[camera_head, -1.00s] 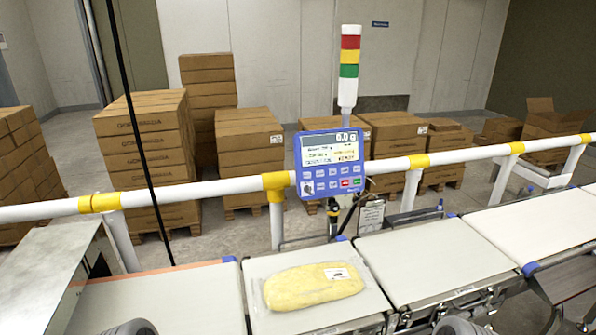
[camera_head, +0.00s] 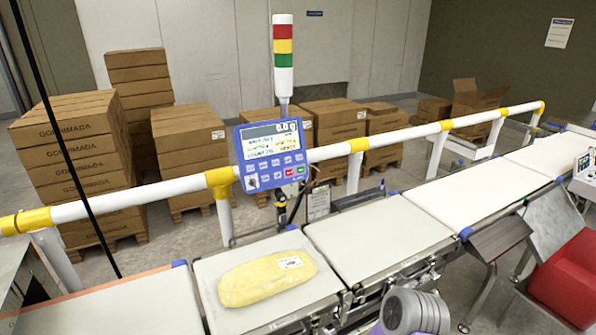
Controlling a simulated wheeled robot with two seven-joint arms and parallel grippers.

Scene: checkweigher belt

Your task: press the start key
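The blue control panel (camera_head: 272,155) is mounted on the white rail, with a lit display on top and rows of keys below. A green key (camera_head: 300,170) sits at the right of its lower rows, beside a red key (camera_head: 289,172). The lettering on the keys is too small to read, so I cannot tell which is marked start. Nothing touches the panel. A grey rounded part of my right arm shows at the bottom edge, well below and right of the panel. Neither gripper's fingers are in view.
A bag of yellow food (camera_head: 266,278) lies on the belt section below the panel. The white rail (camera_head: 400,136) runs between belts and stacked boxes (camera_head: 75,160). A red-yellow-green light tower (camera_head: 283,55) stands behind the panel. A red bin (camera_head: 568,280) is at right.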

